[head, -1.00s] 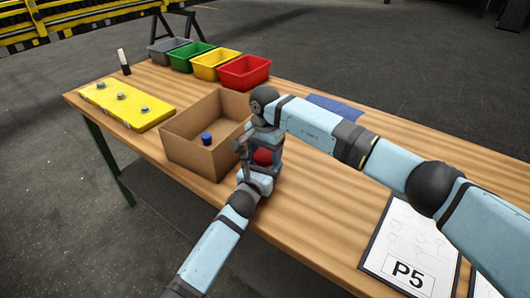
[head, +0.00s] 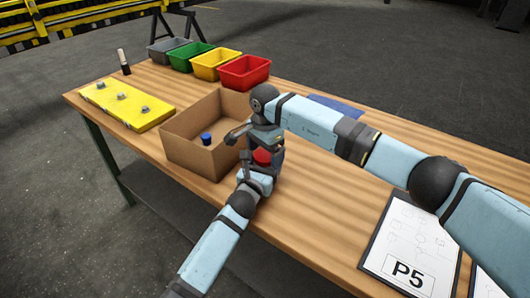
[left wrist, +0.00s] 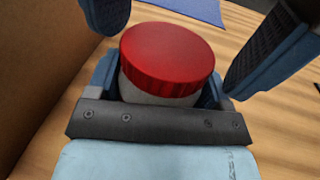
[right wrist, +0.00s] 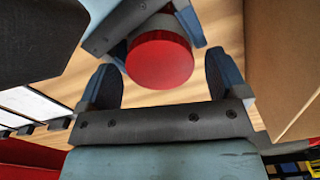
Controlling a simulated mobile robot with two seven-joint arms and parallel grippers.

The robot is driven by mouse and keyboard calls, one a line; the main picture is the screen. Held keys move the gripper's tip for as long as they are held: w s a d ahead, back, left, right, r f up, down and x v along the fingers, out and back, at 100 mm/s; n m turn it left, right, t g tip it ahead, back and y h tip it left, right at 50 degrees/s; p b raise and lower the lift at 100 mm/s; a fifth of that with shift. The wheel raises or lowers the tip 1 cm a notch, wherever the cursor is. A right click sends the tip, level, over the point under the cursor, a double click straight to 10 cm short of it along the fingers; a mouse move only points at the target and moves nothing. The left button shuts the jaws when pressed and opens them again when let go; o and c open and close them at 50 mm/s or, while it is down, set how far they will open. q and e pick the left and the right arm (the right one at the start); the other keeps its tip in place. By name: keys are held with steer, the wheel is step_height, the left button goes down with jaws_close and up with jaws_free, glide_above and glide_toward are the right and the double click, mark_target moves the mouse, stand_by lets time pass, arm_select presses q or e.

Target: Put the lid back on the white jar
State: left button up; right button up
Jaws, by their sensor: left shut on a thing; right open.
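The white jar (left wrist: 155,97) is upright in my left gripper (head: 261,166), which is shut on its body. The red lid (left wrist: 167,55) sits on top of the jar and looks level; only a strip of white shows below it. The lid also shows in the head view (head: 262,156) and the right wrist view (right wrist: 160,60). My right gripper (right wrist: 163,82) is open and empty above the lid, its fingers apart on either side and not touching it. The jar's lower part is hidden.
An open cardboard box (head: 195,157) with a blue-capped item (head: 206,138) inside stands just left of the grippers. Several coloured bins, including a red one (head: 244,72), line the back. A P5 sheet (head: 410,250) lies at front right. The wooden table between is clear.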

step_height(320, 180, up, 4)
steer(key=shift+r, duration=0.1)
steer(key=shift+c, duration=0.3)
steer(key=shift+r+n, duration=1.2)
steer(key=shift+r, duration=0.55)
steer(key=shift+f, duration=4.05)
